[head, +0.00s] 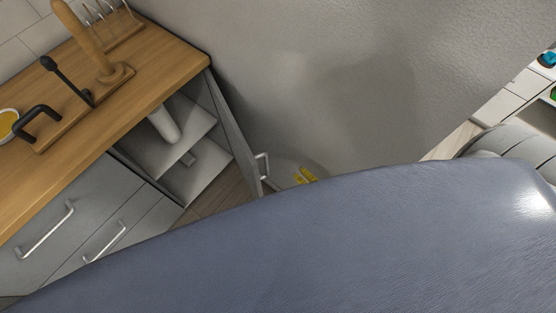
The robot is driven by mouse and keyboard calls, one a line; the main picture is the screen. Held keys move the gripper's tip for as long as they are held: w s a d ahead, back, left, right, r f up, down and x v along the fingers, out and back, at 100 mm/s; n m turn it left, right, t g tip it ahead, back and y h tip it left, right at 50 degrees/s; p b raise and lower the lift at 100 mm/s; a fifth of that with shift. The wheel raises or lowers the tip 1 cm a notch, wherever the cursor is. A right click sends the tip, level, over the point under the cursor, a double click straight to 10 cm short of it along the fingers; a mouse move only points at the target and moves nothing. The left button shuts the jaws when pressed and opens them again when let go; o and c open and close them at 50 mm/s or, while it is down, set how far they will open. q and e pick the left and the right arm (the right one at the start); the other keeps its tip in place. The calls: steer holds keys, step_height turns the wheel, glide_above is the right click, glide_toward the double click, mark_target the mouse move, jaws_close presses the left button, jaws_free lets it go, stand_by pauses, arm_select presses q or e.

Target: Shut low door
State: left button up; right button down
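The low cabinet door (232,125) is grey and stands wide open, swung out from the cabinet toward the wall. Its metal handle (263,170) is on the side facing the wall. The open cabinet (197,120) shows pale shelves, with a white cylinder (164,124) on the upper one. The lower end of the door is partly hidden by a large blue-grey surface across the bottom of the view. I cannot make out the fingers of either gripper.
A wooden counter (160,85) tops the cabinets and carries a wooden stand with a black handle. Closed drawers (40,220) sit left of the opening. A rounded grey thing with yellow marks (305,175) lies beside the door handle. White shelving (500,103) is at the right.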

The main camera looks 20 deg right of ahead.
steer(key=w+a+r+m+t, duration=0.1)
steer(key=w+a+m, duration=0.1)
steer(key=w+a, duration=0.4)
steer(key=shift+w+r+m, duration=0.3)
steer(key=shift+w, duration=0.3)
stand_by(0.4)
steer(key=shift+a, duration=0.1)
